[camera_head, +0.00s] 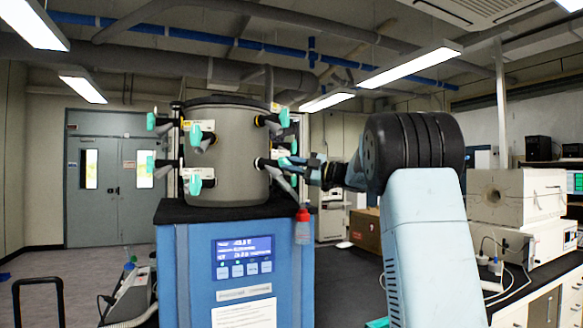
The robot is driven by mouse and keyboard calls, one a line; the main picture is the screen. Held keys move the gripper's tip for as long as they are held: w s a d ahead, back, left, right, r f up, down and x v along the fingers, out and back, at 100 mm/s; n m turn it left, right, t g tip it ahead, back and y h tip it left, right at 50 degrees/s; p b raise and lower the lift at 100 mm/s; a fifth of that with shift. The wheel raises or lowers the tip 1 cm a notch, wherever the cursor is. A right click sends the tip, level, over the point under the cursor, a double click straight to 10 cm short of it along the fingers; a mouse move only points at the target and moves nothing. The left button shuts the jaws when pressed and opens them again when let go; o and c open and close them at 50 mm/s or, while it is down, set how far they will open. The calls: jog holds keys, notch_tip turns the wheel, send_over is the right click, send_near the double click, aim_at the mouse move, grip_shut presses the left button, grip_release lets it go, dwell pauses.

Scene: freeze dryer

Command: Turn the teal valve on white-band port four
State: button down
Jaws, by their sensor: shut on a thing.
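The freeze dryer's grey drum (230,150) stands on a blue cabinet and carries two rows of black ports with teal valves. On its right side, a lower-row teal valve (285,162) is at my gripper (303,167). My gripper reaches in from the right, roughly level, and is shut on this valve. Its fingers are small and partly merge with the port behind. The port numbers and white band are too small to read here. Other teal valves show at upper right (284,118), upper front (196,134) and lower front (195,185).
A red-capped bottle (303,230) hangs below the right side of the drum, close under my gripper. The blue cabinet (195,270) has a lit display. A dark bench with a white furnace-like unit (515,195) stands at right. Open floor (85,270) lies at left.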

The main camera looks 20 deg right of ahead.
jog(key=shift+f, duration=0.25)
jog(key=c, duration=1.4)
grip_release()
jog(key=shift+c, duration=0.2)
jog(key=o, duration=0.4)
jog(key=shift+r, duration=0.15)
jog(key=shift+o, duration=0.2)
jog(key=v, duration=1.3)
jog(key=shift+s+d, duration=0.2)
jog(key=shift+d, duration=0.1)
